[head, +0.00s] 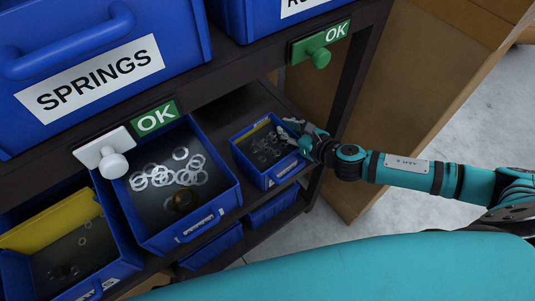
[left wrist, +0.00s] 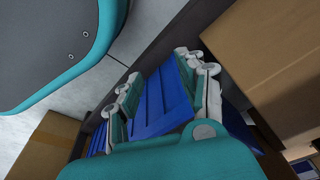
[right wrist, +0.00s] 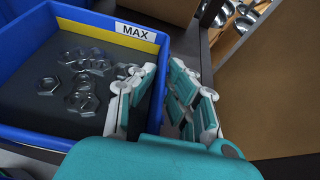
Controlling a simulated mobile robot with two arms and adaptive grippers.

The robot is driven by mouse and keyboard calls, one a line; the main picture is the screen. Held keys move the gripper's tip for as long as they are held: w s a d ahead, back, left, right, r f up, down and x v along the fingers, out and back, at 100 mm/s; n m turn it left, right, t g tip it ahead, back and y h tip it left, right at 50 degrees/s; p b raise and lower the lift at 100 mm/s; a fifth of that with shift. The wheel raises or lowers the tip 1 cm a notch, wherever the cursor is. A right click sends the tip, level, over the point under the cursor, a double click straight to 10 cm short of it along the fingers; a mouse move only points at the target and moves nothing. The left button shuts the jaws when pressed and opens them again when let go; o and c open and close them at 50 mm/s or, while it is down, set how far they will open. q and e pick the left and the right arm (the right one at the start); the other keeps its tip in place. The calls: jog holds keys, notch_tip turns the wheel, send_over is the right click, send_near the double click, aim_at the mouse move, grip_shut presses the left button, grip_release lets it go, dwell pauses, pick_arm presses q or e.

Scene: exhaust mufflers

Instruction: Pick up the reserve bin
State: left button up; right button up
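No label that I can read says reserve, so I cannot tell which blue bin it is. A small blue bin (head: 284,172) of metal nuts stands at the right end of the shelf; it also shows in the right wrist view (right wrist: 30,42). My right gripper (head: 296,133) is at its right wall, its fingers (right wrist: 160,92) apart, one over the inside and one outside. Blue bins sit lower down, one (head: 272,208) below the nut bin and another (head: 212,248) left of it. My left gripper (left wrist: 166,88) is open above a blue bin (left wrist: 160,112), and outside the head view.
A washer bin (head: 206,222) and a yellow-backed bin (head: 116,268) stand left on the same shelf. A large SPRINGS bin (head: 180,40) is above. A dark shelf post (head: 352,75) and a brown cardboard box (head: 405,85) stand close to my right arm.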

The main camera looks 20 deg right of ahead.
grip_shut()
pick_arm(q)
jog(key=shift+s, duration=0.1)
pick_arm(e)
jog(key=shift+r, duration=0.25)
pick_arm(q)
jog(key=s+f+p, duration=0.2)
jog(key=s+f, duration=0.2)
pick_arm(e)
notch_tip(320, 180, up, 4)
jog(key=shift+f, duration=0.15)
jog(key=s, duration=0.1)
jog(key=s+d, duration=0.2)
jog(key=shift+s+f+b, duration=0.3)
jog(key=shift+s+b, duration=0.1)
pick_arm(q)
jog(key=w+r+b, duration=0.1)
jog(key=w+r, duration=0.4)
jog(key=shift+r+b, duration=0.15)
jog(key=shift+b, duration=0.2)
pick_arm(e)
jog(key=s+d+r, duration=0.1)
jog(key=s+d, duration=0.4)
jog(key=s, duration=0.5)
jog(key=shift+s+r, duration=0.25)
jog(key=shift+s, duration=0.1)
